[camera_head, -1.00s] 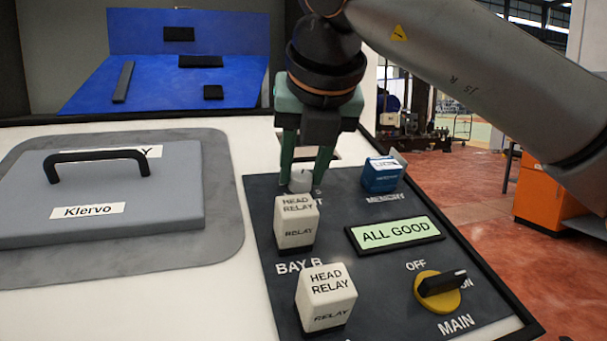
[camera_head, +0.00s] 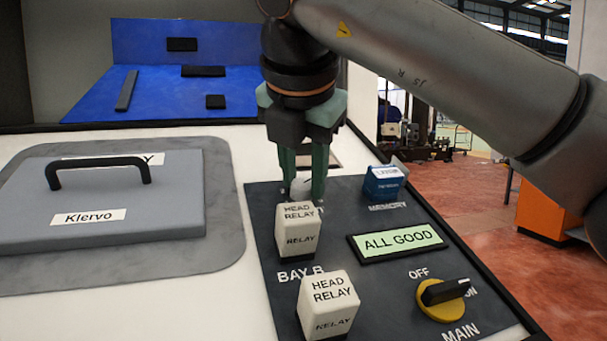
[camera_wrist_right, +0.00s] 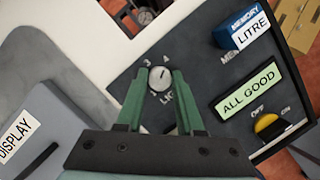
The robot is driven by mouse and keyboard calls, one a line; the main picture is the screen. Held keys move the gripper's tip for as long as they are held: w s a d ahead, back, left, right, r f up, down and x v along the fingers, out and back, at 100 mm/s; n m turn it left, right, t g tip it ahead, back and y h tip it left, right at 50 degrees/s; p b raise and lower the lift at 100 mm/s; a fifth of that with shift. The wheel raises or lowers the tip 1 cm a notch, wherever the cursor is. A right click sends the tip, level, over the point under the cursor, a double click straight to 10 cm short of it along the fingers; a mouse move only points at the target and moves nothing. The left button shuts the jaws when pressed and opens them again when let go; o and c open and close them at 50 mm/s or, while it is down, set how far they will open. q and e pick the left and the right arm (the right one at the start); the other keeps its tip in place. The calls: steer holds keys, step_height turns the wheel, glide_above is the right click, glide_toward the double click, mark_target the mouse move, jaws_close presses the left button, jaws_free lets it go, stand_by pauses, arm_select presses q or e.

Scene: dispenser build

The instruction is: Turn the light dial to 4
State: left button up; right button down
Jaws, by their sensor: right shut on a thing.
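The light dial (camera_wrist_right: 160,78) is a small pale round knob on the dark panel, with the numbers 3 and 4 printed above it in the right wrist view. A dark mark on its face points up, roughly toward the 4. My right gripper (camera_wrist_right: 160,84) is shut on the dial, one green finger on each side. My left gripper is not in view.
Two white head relay blocks (camera_head: 297,228) (camera_head: 328,303) stand in front of the dial. A blue memory block (camera_head: 384,181), a green ALL GOOD display (camera_head: 398,240) and a yellow main switch (camera_head: 444,299) are to the right. A grey handled lid (camera_head: 110,205) lies left.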

stand_by(0.3)
steer(key=c, duration=0.5)
jaws_free()
steer(key=shift+c, duration=0.2)
steer(key=p+v, duration=0.2)
steer(key=v, duration=1)
steer(key=shift+s+r, duration=0.2)
steer(key=shift+r, duration=0.05)
